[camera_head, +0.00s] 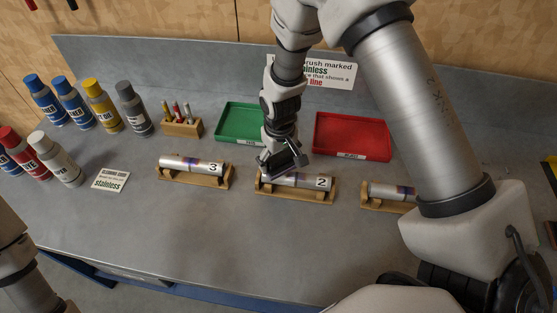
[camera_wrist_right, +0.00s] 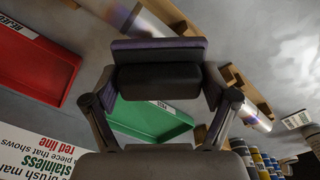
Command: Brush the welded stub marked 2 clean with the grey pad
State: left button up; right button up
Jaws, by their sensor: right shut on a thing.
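The metal stub marked 2 (camera_head: 312,182) lies in a wooden cradle (camera_head: 296,194) at the middle of the bench. My right gripper (camera_head: 283,164) is above its left part and hides some of it. In the right wrist view my right gripper (camera_wrist_right: 160,88) is shut on the grey pad (camera_wrist_right: 158,77), which looks dark and spans between the fingers. A metal stub, probably the one marked 2, shows partly behind the pad in that view (camera_wrist_right: 148,24). I cannot tell whether pad and stub touch. My left gripper is out of view.
The stub marked 3 (camera_head: 190,164) lies in a cradle to the left, another stub (camera_head: 388,191) to the right, partly behind my arm. Green tray (camera_head: 240,118) and red tray (camera_head: 352,130) stand behind. Several bottles (camera_head: 103,105) stand left. The front bench is clear.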

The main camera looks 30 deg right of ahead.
jog(key=r, duration=0.1)
jog(key=r+p, duration=0.2)
jog(key=shift+s+d+r, duration=0.2)
jog(key=shift+s+d, duration=0.2)
jog(key=shift+w+a+r+p, duration=0.15)
jog(key=shift+r+p, duration=0.2)
jog(key=shift+r, duration=0.1)
jog(key=shift+w+a+r+p, duration=0.15)
jog(key=shift+r+p, duration=0.15)
jog(key=shift+r, duration=0.1)
jog(key=shift+s+d, duration=0.2)
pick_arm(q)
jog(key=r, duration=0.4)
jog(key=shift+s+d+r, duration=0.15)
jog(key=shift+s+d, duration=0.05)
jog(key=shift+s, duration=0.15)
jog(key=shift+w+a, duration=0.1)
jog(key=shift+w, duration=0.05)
pick_arm(e)
jog(key=shift+w+a, duration=0.15)
